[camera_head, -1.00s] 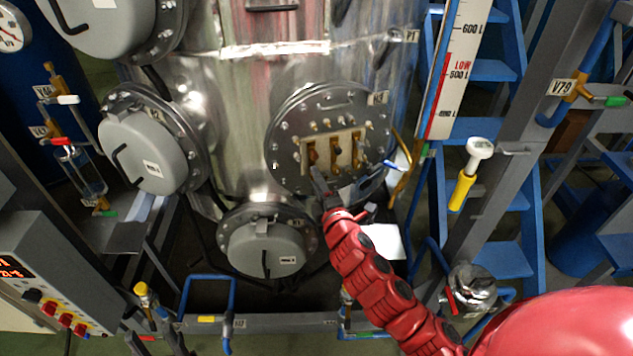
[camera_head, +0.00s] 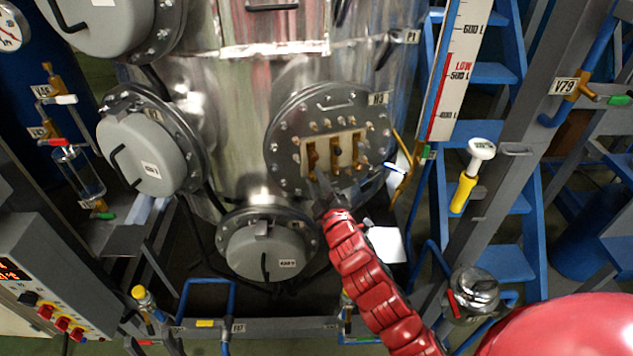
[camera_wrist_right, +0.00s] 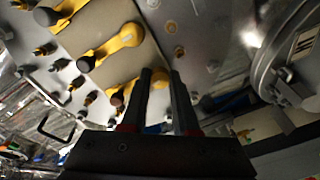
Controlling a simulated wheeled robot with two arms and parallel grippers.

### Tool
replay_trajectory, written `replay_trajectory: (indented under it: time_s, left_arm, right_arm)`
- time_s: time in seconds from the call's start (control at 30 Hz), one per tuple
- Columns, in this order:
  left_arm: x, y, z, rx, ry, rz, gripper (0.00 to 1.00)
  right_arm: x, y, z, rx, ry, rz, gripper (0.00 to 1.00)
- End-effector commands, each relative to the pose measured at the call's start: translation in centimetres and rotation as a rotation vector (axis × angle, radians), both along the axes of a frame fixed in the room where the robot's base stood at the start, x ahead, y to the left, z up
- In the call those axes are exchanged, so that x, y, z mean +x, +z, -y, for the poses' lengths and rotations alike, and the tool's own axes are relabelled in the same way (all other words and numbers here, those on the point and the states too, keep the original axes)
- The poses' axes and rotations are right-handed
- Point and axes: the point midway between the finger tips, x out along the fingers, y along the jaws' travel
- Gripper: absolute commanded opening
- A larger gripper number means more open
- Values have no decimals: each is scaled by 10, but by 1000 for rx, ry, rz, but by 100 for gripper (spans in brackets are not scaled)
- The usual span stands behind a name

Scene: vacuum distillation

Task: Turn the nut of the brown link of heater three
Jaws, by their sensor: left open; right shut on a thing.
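The heater three cover (camera_head: 281,118), a round bolted flange marked H3, faces me on the steel vessel. Its cream plate (camera_head: 323,150) carries three upright links. The left link (camera_head: 311,157) looks browner than the middle link (camera_head: 335,150) and right link (camera_head: 357,148). My right gripper (camera_head: 322,183), on the red arm, is at the plate's lower edge, by the lower ends of the left and middle links. In the right wrist view its fingers (camera_wrist_right: 162,100) straddle a small brassy part, apparently a nut; the grasp is mostly hidden. My left gripper is not in view.
Grey heater covers stand left (camera_head: 145,158) and below (camera_head: 268,252). A control box (camera_head: 45,290) is at lower left.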

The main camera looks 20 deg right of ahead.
Motion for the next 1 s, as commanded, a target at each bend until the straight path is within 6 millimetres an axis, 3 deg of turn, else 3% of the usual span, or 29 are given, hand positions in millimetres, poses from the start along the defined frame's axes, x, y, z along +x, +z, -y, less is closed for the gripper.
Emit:
replay_trajectory:
  time_s: [0.4, 0.43, 0.57, 1.0]
  left_arm:
    - [0, 0, 0, 0, 0, 0, 50]
    - [0, 0, 0, 0, 0, 0, 50]
    - [0, 0, 0, 0, 0, 0, 50]
    - [0, -3, 0, 0, 0, 0, 50]
  right_arm:
    - [0, -2, 1, 7, -2, -5, 0]
    - [0, -2, 1, 7, -2, -5, 34]
    - [0, -2, 1, 7, -1, -3, 57]
    - [-9, -1, 1, 5, -1, -1, 58]
